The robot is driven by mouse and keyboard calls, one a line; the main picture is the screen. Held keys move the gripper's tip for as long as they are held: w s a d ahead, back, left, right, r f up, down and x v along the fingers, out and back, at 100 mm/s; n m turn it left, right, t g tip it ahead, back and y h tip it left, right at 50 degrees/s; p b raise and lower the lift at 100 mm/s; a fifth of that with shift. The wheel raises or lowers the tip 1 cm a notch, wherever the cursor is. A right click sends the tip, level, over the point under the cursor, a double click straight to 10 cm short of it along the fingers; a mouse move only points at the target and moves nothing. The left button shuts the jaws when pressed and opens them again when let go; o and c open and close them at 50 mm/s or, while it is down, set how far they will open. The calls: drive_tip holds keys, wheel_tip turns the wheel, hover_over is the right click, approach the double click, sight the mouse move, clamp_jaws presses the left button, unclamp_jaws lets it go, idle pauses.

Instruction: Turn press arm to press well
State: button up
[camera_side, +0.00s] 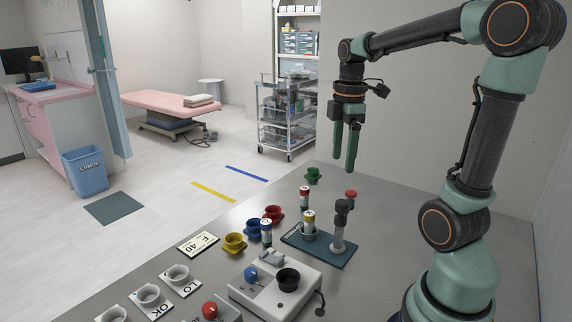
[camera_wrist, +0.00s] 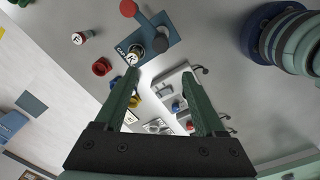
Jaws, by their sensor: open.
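The press stands on a blue base plate (camera_side: 331,255), also seen in the wrist view (camera_wrist: 172,34). Its grey post (camera_side: 339,234) carries the press arm (camera_side: 343,206) with a red knob (camera_side: 351,194). In the wrist view the press arm (camera_wrist: 145,24) reaches from the post to the red knob (camera_wrist: 128,8), away from the well. A capped vial (camera_side: 309,224) stands in the well; its top also shows in the wrist view (camera_wrist: 134,53). My gripper (camera_side: 344,165) is open and empty, high above the bench behind the press. Its green fingers also show in the wrist view (camera_wrist: 158,78).
A red-capped vial (camera_side: 305,199) and a green cup (camera_side: 313,176) stand behind the press. Red (camera_side: 273,215), blue (camera_side: 252,229) and yellow (camera_side: 234,243) cups and another vial (camera_side: 266,233) stand left of it. A white control box (camera_side: 270,296) sits in front.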

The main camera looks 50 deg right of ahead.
sight(342, 202)
drive_tip(key=shift+n, duration=0.4)
drive_tip(key=f, duration=0.8)
drive_tip(key=d+f, duration=0.1)
drive_tip(key=f, duration=0.3)
drive_tip(key=shift+s+d+f, duration=0.1)
drive_tip(key=shift+s, duration=0.05)
clamp_jaws()
idle(0.8)
